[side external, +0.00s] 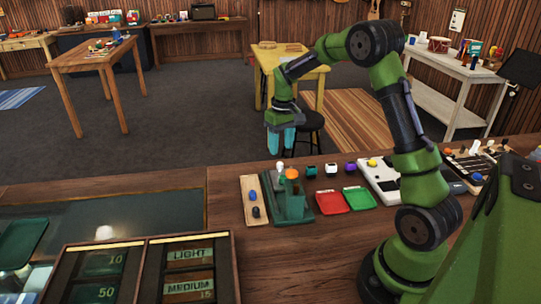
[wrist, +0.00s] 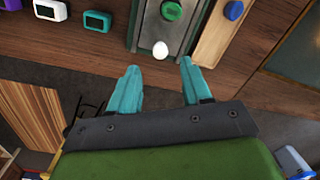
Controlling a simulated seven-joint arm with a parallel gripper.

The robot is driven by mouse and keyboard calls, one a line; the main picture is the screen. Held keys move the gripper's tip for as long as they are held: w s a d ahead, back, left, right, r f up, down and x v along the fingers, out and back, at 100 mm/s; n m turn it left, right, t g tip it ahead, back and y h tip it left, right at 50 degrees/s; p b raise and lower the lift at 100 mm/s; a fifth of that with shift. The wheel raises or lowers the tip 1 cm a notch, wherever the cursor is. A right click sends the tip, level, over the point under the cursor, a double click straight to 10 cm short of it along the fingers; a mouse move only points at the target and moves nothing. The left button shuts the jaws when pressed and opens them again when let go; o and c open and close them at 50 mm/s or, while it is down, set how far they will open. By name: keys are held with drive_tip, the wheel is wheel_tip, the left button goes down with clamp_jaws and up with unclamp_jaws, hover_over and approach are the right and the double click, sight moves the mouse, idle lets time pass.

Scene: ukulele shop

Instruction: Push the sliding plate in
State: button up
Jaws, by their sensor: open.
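How far the plate is out, I cannot tell. My gripper (side external: 287,138) is open and empty, with teal fingers, above and beyond the counter's far edge. In the wrist view its fingertips (wrist: 158,68) sit either side of the knob's line, apart from it.
A wooden board (side external: 254,190) with blue and black knobs stands left of the fixture. Small teal, white and purple boxes (side external: 331,170), a red tray (side external: 331,203) and a green tray (side external: 360,200) lie to its right. A black stool (side external: 305,125) stands beyond the counter.

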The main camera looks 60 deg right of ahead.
sight(280, 163)
wheel_tip(280, 163, down, 6)
drive_tip(key=shift+a+f, duration=0.1)
drive_tip(key=shift+c, duration=0.3)
clamp_jaws()
